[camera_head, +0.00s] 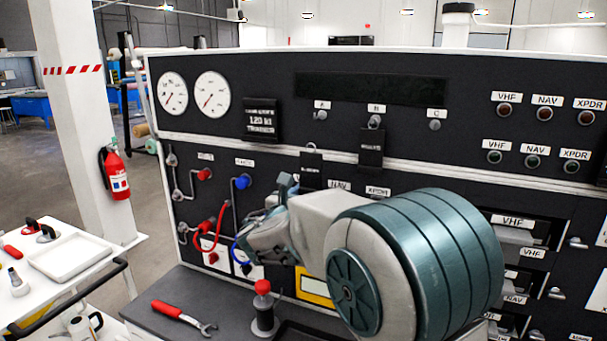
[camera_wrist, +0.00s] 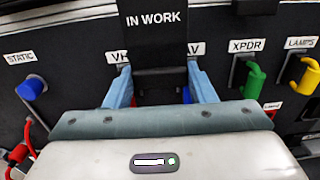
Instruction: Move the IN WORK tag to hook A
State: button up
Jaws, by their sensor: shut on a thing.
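The black IN WORK tag (camera_wrist: 156,25) stands upright in the wrist view, its white lettering facing me. My gripper (camera_wrist: 160,85) is shut on its lower part, with a blue finger on either side. In the head view the tag (camera_head: 311,173) shows above my gripper (camera_head: 289,186), with a loop at its top. Hook A (camera_head: 320,116) is bare, a little above and right of that loop, and the two look apart. Hook B (camera_head: 375,122) carries another black tag (camera_head: 372,149). Hook C (camera_head: 436,125) is bare.
A black placard (camera_head: 262,120) and two gauges (camera_head: 211,93) are left of the hooks. Knobs and hoses (camera_head: 203,175) stick out at lower left. A red-topped lever (camera_head: 263,288) and a wrench (camera_head: 180,315) are on the ledge below.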

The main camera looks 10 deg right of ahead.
aim_at(308, 172)
jog(key=r, duration=0.3)
jog(key=a+r, duration=0.1)
jog(key=r, duration=0.1)
jog(key=shift+r, duration=0.15)
jog(key=shift+p+x, duration=0.3)
jog(key=shift+x, duration=1.35)
jog(key=shift+w+d, duration=0.4)
jog(key=shift+w, duration=0.1)
jog(key=shift+w+d+b, duration=0.25)
jog(key=shift+w+b, duration=0.2)
jog(key=shift+b, duration=0.05)
jog(key=o, duration=1.6)
jog(key=shift+b+v, duration=0.7)
jog(key=shift+v, duration=2.85)
